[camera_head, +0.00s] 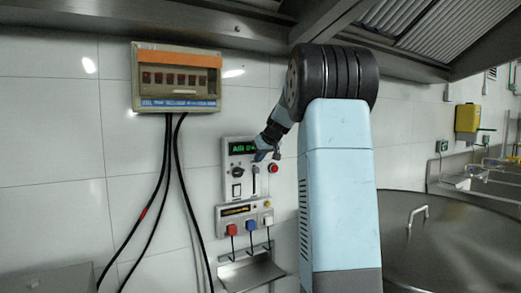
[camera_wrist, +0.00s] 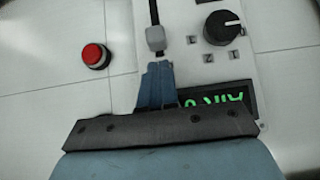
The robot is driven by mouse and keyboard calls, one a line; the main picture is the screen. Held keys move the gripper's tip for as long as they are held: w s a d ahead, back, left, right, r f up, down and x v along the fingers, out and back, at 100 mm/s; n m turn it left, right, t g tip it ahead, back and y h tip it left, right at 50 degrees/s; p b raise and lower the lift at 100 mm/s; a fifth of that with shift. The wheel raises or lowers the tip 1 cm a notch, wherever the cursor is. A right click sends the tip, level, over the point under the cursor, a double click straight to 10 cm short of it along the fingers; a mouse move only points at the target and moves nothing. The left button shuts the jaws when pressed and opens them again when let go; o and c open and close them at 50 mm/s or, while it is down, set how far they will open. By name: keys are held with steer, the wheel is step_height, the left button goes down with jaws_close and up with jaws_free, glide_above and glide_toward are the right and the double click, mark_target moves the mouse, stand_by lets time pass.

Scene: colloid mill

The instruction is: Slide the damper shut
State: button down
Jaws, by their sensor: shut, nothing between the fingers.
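The damper appears to be the slider on the control panel (camera_head: 227,180). Its grey handle (camera_wrist: 155,38) sits on a dark straight slot in the wrist view, with more of the slot showing above it than below. My gripper (camera_wrist: 158,66) is shut and empty. In the wrist view its fingertips are just below the handle, in line with the slot; I cannot tell whether they touch it. In the head view my gripper (camera_head: 263,155) is at the panel's upper right, beside the green display (camera_head: 241,148). The handle is small there and partly hard to make out.
A red button (camera_wrist: 95,55) is left of the slot in the wrist view; a black rotary knob (camera_wrist: 221,28) is on the right. Below the panel are a second box (camera_head: 238,212) and several coloured plugs. A breaker box (camera_head: 177,77) with hanging cables is at left.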

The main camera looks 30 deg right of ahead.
mark_target(259, 175)
steer(key=shift+f, duration=1.05)
step_height(259, 175, down, 10)
steer(key=shift+s, duration=0.15)
steer(key=shift+r, duration=0.1)
step_height(259, 175, up, 5)
steer(key=shift+a+f, duration=0.1)
steer(key=shift+f, duration=0.1)
steer(key=v, duration=1)
